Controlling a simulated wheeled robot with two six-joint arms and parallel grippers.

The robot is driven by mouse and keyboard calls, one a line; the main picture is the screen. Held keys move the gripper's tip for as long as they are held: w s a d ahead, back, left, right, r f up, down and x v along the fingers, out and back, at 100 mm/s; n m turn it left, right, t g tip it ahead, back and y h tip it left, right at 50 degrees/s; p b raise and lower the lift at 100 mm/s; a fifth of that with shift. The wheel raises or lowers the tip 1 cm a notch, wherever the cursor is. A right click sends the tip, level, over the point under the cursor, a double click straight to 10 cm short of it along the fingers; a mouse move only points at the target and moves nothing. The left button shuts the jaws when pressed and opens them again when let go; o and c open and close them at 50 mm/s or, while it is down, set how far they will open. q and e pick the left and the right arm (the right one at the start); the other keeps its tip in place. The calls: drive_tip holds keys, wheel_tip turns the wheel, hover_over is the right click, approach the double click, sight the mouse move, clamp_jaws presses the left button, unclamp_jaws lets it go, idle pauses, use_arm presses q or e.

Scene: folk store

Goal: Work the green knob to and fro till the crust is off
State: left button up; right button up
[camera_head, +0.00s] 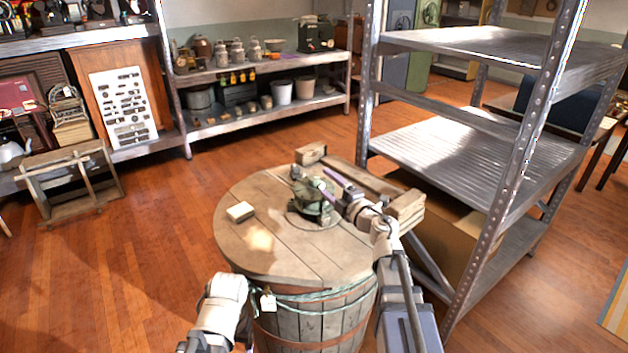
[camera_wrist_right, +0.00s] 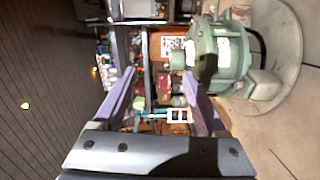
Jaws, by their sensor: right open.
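A green metal device (camera_head: 312,207) stands upright on the round wooden barrel top (camera_head: 265,262). In the right wrist view it fills the upper right (camera_wrist_right: 222,58). A short green stub, seemingly the knob (camera_wrist_right: 178,59), sticks out of its top end; a dark patch lies on the body nearby, crust or shadow, I cannot tell. My right gripper (camera_head: 328,184) is at the device's upper right in the head view. Its purple fingers (camera_wrist_right: 155,100) are apart with nothing held between them; I cannot tell if one touches the device. Only links of my left arm show.
A pale block (camera_head: 240,211) lies on the barrel top's left. A wooden frame (camera_head: 365,179) is behind and right of the device. A metal shelf rack (camera_head: 440,150) stands close on the right. A white tag (camera_head: 268,302) hangs on the barrel's cord.

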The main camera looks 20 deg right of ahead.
sight(317, 183)
drive_tip(key=n, duration=0.4)
drive_tip(key=f+n+b, duration=0.1)
drive_tip(key=n, duration=0.7)
drive_tip(key=shift+f+n+b, duration=0.35)
drive_tip(key=shift+f+n, duration=0.05)
drive_tip(key=n, duration=0.3)
drive_tip(key=shift+w+f+b, duration=0.1)
drive_tip(key=shift+f+b, duration=0.2)
drive_tip(key=shift+b, duration=0.05)
drive_tip(key=n, duration=0.3)
drive_tip(key=shift+f, duration=0.2)
drive_tip(key=x, duration=0.8)
